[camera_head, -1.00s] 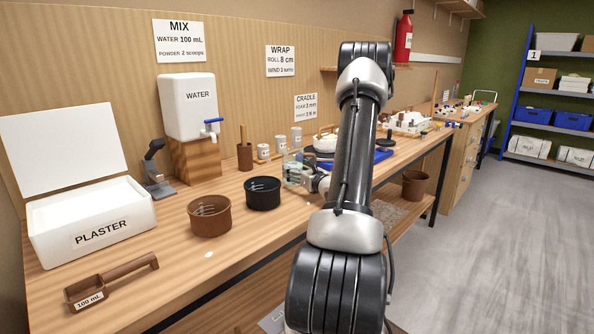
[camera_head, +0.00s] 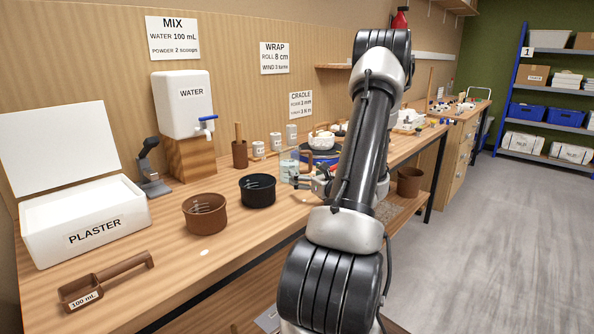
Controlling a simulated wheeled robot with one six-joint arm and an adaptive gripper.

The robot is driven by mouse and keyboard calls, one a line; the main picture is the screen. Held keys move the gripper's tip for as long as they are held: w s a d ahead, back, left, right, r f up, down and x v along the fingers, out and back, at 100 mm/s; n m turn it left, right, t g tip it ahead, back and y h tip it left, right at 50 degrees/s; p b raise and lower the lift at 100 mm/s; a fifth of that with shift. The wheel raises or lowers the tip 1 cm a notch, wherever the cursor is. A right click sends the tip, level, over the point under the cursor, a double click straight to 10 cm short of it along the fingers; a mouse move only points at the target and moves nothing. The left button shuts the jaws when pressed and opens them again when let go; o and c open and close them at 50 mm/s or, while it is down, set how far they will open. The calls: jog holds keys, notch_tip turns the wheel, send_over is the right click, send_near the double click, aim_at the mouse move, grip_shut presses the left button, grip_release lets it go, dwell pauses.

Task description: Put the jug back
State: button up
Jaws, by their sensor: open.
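The clear jug (camera_head: 287,167) stands on the workbench just behind the black bowl, and it looks upright. My gripper (camera_head: 300,180) is low over the bench, at the right side of the jug. Its jaws are open. The fingers are small in view and partly overlap the jug's right side, so I cannot tell whether they touch it. My arm hides part of the bench behind the gripper.
A black bowl (camera_head: 258,190) and a brown bowl (camera_head: 205,214) stand in front. A water tank (camera_head: 183,103), plaster box (camera_head: 90,230) and 100 mL scoop (camera_head: 108,281) are left. Small white jars (camera_head: 275,142) and a blue tray (camera_head: 322,157) lie behind.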

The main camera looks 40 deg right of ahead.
jog(key=shift+s+a, duration=0.15)
jog(key=shift+s, duration=0.65)
jog(key=shift+s+a, duration=0.15)
jog(key=shift+s, duration=0.65)
